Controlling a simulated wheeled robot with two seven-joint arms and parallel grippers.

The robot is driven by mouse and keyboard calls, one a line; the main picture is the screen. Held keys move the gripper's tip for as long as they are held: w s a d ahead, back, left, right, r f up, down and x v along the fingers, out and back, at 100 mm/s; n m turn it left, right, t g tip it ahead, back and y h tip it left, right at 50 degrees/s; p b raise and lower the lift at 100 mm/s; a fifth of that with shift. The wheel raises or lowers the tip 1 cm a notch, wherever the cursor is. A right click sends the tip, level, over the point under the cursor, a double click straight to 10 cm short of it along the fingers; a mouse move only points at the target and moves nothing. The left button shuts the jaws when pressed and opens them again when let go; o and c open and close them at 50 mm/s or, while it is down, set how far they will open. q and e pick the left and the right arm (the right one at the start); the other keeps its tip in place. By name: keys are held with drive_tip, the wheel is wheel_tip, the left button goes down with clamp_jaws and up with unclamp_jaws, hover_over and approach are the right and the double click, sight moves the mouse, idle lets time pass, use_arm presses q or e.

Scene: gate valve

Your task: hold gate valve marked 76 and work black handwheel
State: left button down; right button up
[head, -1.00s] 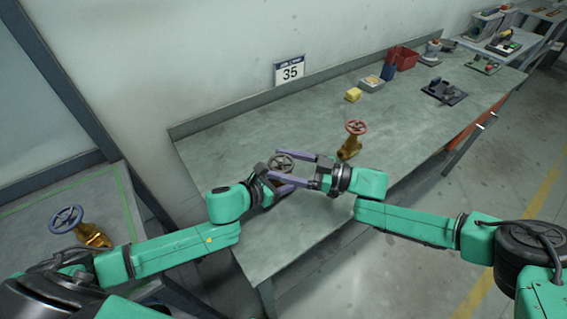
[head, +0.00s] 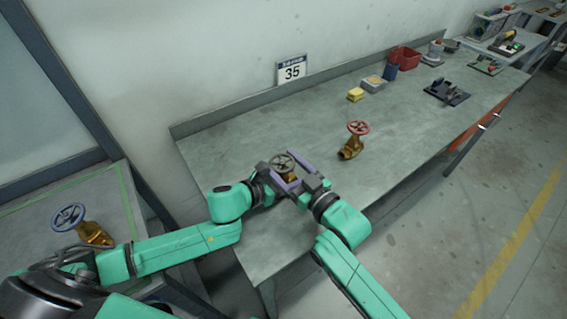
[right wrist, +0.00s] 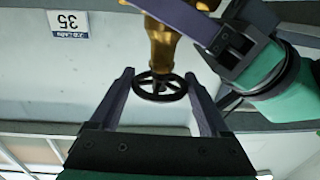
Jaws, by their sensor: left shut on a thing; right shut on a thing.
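A gate valve with a brass body (head: 290,176) and a black handwheel (head: 282,162) is held over the near bench. My left gripper (head: 276,177) is shut on the valve body; in the right wrist view its purple finger lies across the brass body (right wrist: 163,45). My right gripper (head: 290,168) is shut on the handwheel; in the right wrist view the handwheel (right wrist: 160,86) sits between its two fingers, at the rim. No number 76 is readable on the valve. Arms and fingers hide part of the body.
A brass valve with a red handwheel (head: 357,128) stands right of my grippers. A blue-wheeled valve (head: 68,217) is on the left table.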

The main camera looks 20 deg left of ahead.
use_arm(q)
drive_tip(key=shift+s+d, duration=0.1)
drive_tip(key=shift+d, duration=0.05)
use_arm(e)
drive_tip(key=shift+d+r+m+t+h, duration=0.1)
drive_tip(key=shift+d+m+t+h, duration=0.05)
drive_tip(key=shift+m+t+h, duration=0.2)
drive_tip(key=o, duration=1.2)
drive_tip(key=v, duration=1.2)
use_arm(q)
drive_tip(key=shift+c, duration=1.4)
unclamp_jaws()
use_arm(e)
drive_tip(key=shift+w, duration=0.1)
